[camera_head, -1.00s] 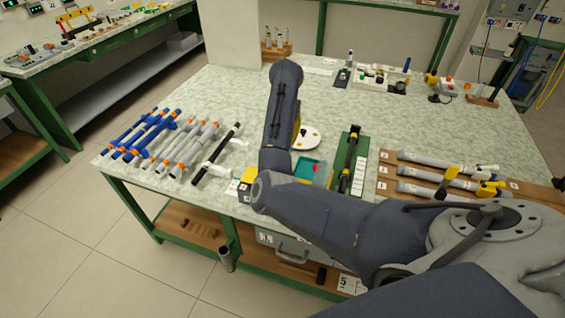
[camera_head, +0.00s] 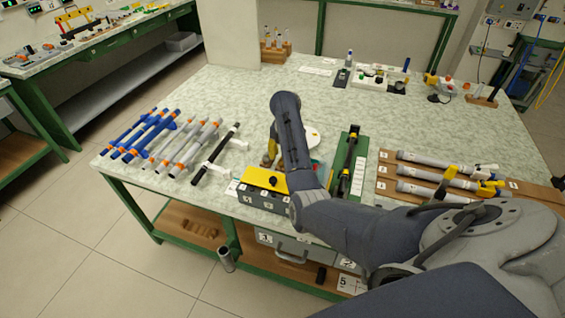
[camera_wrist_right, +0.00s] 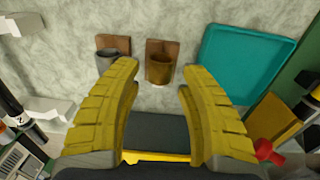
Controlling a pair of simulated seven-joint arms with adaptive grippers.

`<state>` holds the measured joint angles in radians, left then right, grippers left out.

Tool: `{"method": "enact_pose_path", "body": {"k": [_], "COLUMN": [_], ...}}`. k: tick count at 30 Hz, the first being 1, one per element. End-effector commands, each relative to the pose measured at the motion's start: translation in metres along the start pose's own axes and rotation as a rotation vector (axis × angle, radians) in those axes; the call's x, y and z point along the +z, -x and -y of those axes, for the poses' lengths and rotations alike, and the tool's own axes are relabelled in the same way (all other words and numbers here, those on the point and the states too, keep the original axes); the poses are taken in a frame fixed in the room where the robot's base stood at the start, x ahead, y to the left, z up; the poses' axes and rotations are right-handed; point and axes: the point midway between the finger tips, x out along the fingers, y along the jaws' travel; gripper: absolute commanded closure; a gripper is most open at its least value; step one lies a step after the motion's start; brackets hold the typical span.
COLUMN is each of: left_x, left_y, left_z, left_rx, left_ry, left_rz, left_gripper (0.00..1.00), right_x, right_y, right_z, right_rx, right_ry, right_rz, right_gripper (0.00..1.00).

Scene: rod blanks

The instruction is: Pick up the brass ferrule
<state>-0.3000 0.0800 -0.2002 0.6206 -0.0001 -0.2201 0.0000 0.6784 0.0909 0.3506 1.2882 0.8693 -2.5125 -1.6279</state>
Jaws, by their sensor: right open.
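In the right wrist view the brass ferrule (camera_wrist_right: 159,68) is a short, hollow, gold-brown cylinder at a small brown block (camera_wrist_right: 160,46). A similar grey ferrule (camera_wrist_right: 108,60) sits at another brown block to its left. My right gripper (camera_wrist_right: 160,82) is open, its two yellow ribbed fingers spread wide, and the brass ferrule shows in the gap between the tips. I cannot tell how far above it the tips are. In the head view the right gripper (camera_head: 269,157) is partly hidden by my forearm, and I cannot make out the ferrule there. My left gripper is out of view.
A teal tray (camera_wrist_right: 245,62) lies right of the ferrules. A grey box with a yellow top (camera_head: 264,180) stands at the table's front edge. A green rack (camera_head: 350,160) is to the right, and several rods (camera_head: 150,135) lie left.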

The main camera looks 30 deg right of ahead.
Motion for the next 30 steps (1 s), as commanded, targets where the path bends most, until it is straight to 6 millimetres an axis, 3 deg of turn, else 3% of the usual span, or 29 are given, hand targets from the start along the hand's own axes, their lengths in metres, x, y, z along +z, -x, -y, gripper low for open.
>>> {"method": "enact_pose_path", "body": {"k": [7,18,26,30], "left_x": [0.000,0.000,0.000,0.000], "left_y": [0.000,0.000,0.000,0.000], "left_z": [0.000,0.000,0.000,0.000], "left_rx": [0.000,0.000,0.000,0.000], "left_ry": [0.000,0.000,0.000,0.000], "left_rz": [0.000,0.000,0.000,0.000], "left_gripper": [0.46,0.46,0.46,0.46], "right_x": [0.001,0.001,0.000,0.000], "right_y": [-0.023,-0.027,-0.027,-0.027], "right_z": [0.001,0.001,0.001,0.001], "right_rx": [-0.001,0.000,0.000,0.000], "right_ry": [0.000,0.000,0.000,0.000], "right_rz": [0.000,0.000,0.000,0.000], "right_gripper": [0.59,0.57,0.88,0.88]}}
